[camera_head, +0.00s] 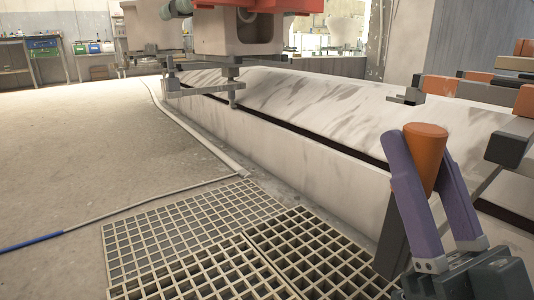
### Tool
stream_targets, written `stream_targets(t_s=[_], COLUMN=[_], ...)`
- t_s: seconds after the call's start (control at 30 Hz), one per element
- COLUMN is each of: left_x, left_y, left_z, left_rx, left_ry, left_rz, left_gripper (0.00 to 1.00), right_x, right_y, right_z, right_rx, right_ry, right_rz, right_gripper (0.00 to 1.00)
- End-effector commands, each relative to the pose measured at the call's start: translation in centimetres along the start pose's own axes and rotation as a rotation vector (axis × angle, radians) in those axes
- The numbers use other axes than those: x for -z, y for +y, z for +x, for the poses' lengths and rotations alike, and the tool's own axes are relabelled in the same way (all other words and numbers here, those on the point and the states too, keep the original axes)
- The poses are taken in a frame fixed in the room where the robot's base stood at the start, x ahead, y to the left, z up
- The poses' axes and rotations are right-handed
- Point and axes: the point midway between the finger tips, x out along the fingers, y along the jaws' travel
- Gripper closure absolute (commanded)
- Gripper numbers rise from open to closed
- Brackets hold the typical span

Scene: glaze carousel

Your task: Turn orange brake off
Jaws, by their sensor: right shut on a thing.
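The orange brake (426,133) is a tapered orange knob at the right of the head view. A dark grey post (392,235) shows below it and behind my fingers; whether the two join is hidden. My right gripper (420,165) comes up from the bottom right corner. Its two purple fingers are shut on the orange knob, one on each side, with the knob's top standing clear above the fingertips. The lower part of the knob is partly covered by the fingers. My left gripper is not in view.
A long pale streaked casing (300,100) runs diagonally behind the brake. Orange and grey brackets (439,85) stick out at the right edge. A floor grating (200,230) lies at the lower middle. The floor at left is mostly open.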

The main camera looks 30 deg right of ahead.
Motion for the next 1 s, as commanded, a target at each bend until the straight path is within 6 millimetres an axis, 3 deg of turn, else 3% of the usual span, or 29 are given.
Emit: stream_targets(t_s=[0.4,0.43,0.67,1.0], left_x=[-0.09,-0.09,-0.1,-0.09], left_y=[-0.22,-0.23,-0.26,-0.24], left_z=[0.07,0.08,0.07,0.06], left_rx=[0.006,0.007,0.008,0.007], left_ry=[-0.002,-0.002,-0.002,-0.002], left_rz=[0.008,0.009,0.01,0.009], left_gripper=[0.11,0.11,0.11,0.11], right_x=[0.06,0.06,0.05,-0.01], right_y=[0.08,0.08,0.06,0.04], right_z=[-0.06,-0.06,-0.05,-0.55], right_rx=[-0.005,-0.005,-0.004,-0.003], right_ry=[0.005,0.005,0.005,0.003], right_rz=[0.003,0.003,0.002,0.001], right_gripper=[1.0,0.56,0.3,0.29])
